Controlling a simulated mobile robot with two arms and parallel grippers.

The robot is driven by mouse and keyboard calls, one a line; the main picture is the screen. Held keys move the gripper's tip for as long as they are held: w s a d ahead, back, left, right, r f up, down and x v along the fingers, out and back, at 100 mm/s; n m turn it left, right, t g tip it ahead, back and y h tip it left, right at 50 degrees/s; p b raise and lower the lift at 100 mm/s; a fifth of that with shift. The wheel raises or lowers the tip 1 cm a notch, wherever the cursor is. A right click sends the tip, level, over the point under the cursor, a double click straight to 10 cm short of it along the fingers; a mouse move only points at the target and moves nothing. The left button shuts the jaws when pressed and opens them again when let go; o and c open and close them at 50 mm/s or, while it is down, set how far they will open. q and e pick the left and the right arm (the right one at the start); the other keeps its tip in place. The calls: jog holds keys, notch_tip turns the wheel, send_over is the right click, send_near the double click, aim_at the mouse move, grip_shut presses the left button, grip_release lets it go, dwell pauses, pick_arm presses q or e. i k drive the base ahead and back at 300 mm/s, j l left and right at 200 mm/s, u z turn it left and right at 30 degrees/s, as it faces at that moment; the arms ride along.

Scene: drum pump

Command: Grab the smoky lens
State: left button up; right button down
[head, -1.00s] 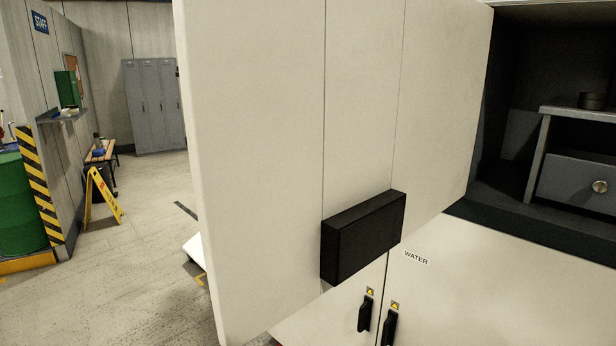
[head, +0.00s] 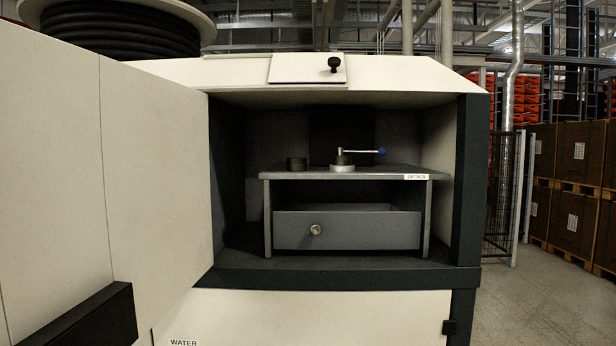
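No object in the head view can be told for certain to be the smoky lens. A small dark round piece (head: 297,164) sits on the left part of a grey shelf (head: 400,173) labelled OPTICS inside the open cabinet. Right of it on the shelf stands a pale round base (head: 342,167) with a dark fitting and a metal lever (head: 362,151) tipped in blue. Under the shelf is a grey drawer (head: 370,231) with a round knob (head: 315,230); its inside is mostly hidden by its front. Neither of my grippers is in view.
The open cream door (head: 155,170) with a black block (head: 95,318) on it fills the left side. The cabinet's dark right frame (head: 469,180) bounds the opening. A hose reel (head: 118,30) sits on top. Floor at the right is clear before stacked boxes (head: 575,215).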

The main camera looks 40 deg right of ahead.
aim_at(337, 160)
jog(key=z, duration=1.5)
